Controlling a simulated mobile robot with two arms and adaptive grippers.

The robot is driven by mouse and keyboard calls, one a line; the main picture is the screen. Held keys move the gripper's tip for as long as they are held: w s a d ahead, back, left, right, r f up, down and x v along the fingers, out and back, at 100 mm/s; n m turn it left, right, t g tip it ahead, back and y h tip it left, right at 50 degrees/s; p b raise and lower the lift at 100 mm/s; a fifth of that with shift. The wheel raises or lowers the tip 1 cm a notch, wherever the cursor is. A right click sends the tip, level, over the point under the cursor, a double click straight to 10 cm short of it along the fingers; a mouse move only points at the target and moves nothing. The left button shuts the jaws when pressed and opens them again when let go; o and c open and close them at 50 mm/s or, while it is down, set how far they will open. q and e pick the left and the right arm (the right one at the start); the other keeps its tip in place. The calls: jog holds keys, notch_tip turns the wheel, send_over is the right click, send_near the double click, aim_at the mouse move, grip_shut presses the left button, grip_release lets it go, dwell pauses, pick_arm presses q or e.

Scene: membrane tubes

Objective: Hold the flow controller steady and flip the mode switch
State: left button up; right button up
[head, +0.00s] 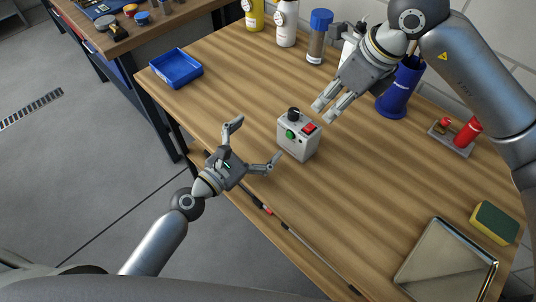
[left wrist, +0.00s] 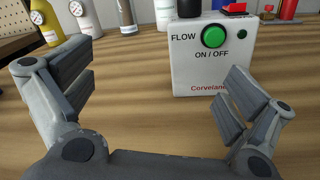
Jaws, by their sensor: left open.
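The flow controller (head: 298,142) is a light grey box standing upright on the wooden table. It has a green button (head: 291,134) on its front. A black knob (head: 293,113) and a red switch (head: 310,127) sit on its top. My left gripper (head: 257,141) is open and empty beside the table's near edge, its fingers spread toward the controller but apart from it. My right gripper (head: 323,112) is empty above and behind the controller, fingers slightly apart.
A blue tray (head: 176,70) lies at the far left. Bottles and a blue cup (head: 399,90) stand at the back. A red-part stand (head: 455,137), a sponge (head: 494,222) and a metal tray (head: 447,262) are at right. The table around the controller is clear.

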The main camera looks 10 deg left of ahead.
aim_at(299, 131)
pick_arm(q)
jog(key=s+d+n, duration=0.1)
jog(key=s, duration=0.1)
jog(key=s+d+n+h, duration=0.1)
jog(key=s+d, duration=0.1)
jog(key=shift+s+n+g, duration=0.15)
jog(key=shift+n+g, duration=0.15)
jog(key=shift+g, duration=0.1)
jog(key=shift+d, duration=0.25)
jog(key=x, duration=1)
jog(key=shift+w+d, duration=0.2)
jog(key=shift+d, duration=0.05)
